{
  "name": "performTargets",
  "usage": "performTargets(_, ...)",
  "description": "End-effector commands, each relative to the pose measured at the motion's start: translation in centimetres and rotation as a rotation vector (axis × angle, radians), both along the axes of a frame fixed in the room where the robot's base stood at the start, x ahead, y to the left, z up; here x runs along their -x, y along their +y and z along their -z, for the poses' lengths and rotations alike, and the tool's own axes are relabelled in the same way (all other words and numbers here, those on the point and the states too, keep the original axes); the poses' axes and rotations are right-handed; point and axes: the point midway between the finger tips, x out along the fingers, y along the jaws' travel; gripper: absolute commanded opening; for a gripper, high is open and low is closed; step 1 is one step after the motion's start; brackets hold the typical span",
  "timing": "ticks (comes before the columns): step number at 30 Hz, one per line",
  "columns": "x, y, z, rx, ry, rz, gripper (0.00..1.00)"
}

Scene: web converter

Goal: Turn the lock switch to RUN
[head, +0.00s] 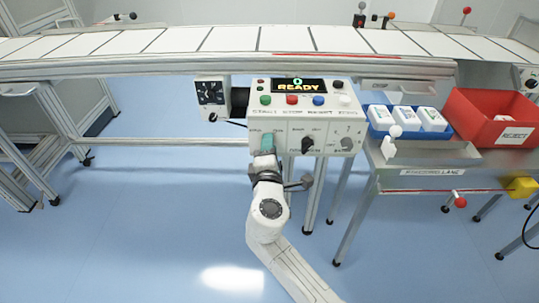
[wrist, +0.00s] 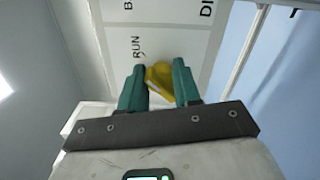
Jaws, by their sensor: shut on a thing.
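The control panel (head: 304,120) hangs under the conveyor in the head view, with a READY display (head: 298,87). My gripper (head: 267,142) reaches its lower left face, where the fingers hide the switch. In the wrist view my gripper's two teal fingers (wrist: 159,85) are shut on the yellow lock switch (wrist: 158,76), one on each side of it. The RUN label (wrist: 139,47) is on the white plate just beyond the switch, to its upper left. The switch's exact pointing direction is partly hidden by the fingers.
A black knob (head: 307,145) and a grey knob (head: 346,142) sit to the right on the same panel. A black dial box (head: 211,92) is at its left. A side table with a blue tray (head: 380,126) and red REJECT bin (head: 480,103) stands right. The floor below is clear.

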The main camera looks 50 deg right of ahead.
Motion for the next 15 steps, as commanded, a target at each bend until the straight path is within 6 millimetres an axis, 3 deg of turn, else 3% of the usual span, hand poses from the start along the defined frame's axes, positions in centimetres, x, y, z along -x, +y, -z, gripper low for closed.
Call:
performTargets(1,-0.13,0.27,1.24,-0.031,-0.017,-0.008,0.02)
performTargets(15,-0.23,0.37,0.94,-0.147,-0.165,-0.011,0.06)
